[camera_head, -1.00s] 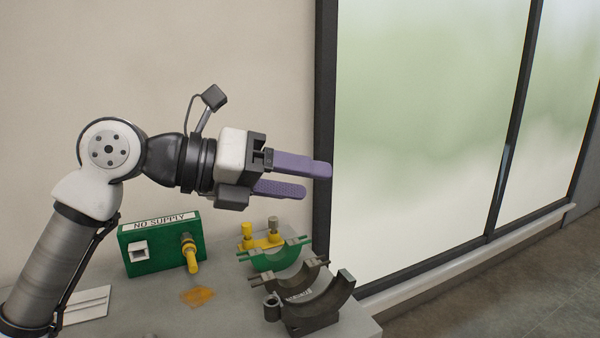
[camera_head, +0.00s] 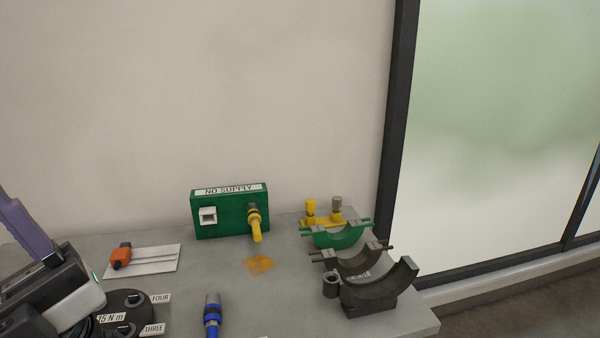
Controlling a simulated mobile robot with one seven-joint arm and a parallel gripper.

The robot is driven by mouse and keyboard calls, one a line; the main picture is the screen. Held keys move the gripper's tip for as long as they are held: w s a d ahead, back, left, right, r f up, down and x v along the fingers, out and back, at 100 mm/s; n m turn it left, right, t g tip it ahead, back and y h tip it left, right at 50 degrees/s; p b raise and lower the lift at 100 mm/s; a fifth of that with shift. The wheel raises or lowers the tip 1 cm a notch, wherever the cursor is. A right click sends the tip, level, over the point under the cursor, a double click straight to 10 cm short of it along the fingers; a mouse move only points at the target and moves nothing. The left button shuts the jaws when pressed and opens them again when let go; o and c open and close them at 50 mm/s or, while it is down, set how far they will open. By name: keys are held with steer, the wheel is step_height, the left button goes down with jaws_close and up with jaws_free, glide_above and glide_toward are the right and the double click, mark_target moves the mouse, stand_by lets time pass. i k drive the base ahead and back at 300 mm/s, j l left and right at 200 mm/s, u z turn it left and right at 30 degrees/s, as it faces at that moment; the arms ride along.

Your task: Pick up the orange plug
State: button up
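The orange plug (camera_head: 121,257) is a small orange block with a dark end. It lies on a white plate (camera_head: 158,262) with a groove, on the grey cart top at the left. My gripper (camera_head: 22,228) is at the left edge of the view, to the left of the plug and apart from it. One purple finger shows, pointing up and left. The other finger is hidden or out of the frame, so its opening cannot be judged.
A green "NO SUPPLY" box (camera_head: 230,218) with a yellow connector (camera_head: 256,228) stands at the back. Dark and green half-round clamps (camera_head: 385,289) stand at the right. A blue connector (camera_head: 212,316) and a dark socket block (camera_head: 127,301) are in front. An orange stain (camera_head: 259,264) marks the top.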

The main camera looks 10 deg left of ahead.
mark_target(121, 256)
steer(key=u, duration=1.35)
